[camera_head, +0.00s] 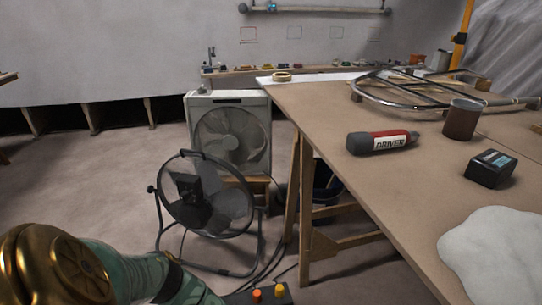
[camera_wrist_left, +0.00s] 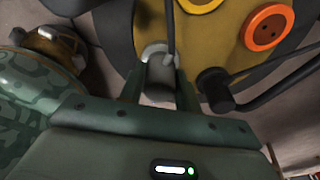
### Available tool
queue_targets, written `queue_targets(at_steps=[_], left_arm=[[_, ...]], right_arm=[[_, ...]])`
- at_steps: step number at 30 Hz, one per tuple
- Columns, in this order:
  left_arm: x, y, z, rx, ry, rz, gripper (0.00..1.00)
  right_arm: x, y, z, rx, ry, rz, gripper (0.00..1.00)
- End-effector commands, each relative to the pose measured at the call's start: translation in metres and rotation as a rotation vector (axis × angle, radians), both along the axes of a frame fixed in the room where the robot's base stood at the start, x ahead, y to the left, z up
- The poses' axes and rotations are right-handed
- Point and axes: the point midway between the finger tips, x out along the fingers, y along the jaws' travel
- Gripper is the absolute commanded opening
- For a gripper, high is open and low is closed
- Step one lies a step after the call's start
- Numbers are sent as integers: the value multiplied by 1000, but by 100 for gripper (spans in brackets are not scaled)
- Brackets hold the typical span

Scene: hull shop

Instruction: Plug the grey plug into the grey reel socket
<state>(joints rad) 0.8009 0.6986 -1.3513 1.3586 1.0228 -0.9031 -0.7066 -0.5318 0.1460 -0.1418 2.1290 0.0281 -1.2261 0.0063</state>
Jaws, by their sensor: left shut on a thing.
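In the left wrist view my left gripper (camera_wrist_left: 160,88) is shut on the grey plug (camera_wrist_left: 160,74), a short grey cylinder between the fingers. A thin grey cord runs up from around the plug. Just beyond is the reel's yellow face (camera_wrist_left: 225,52), with an orange round socket (camera_wrist_left: 268,26) on the right. My right gripper is in neither view.
A black plug-like end (camera_wrist_left: 215,84) with a thick cord lies right of my gripper. In the head view a dark box (camera_head: 240,299) with orange and yellow parts shows at the bottom. A floor fan (camera_head: 208,200) and a workbench (camera_head: 345,205) with a driver (camera_head: 382,141) stand beyond.

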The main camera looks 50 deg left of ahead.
Motion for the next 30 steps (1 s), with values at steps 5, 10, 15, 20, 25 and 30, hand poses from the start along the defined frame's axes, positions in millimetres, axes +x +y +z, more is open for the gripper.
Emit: queue_targets(at_steps=[5, 10, 15, 20, 25, 30], left_arm=[[0, 0, 0, 0, 0, 0, 13], [0, 0, 0, 0, 0, 0, 13], [0, 0, -3, -1, 1, 0, 13], [0, 0, -7, -1, 1, 0, 13], [0, 0, -10, -1, 1, -1, 13], [0, 0, -13, -1, 0, -1, 36]], right_arm=[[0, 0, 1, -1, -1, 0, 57], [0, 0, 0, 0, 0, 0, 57], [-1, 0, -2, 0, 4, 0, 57], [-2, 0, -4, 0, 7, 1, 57], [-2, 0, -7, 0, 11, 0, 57], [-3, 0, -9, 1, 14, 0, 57]])
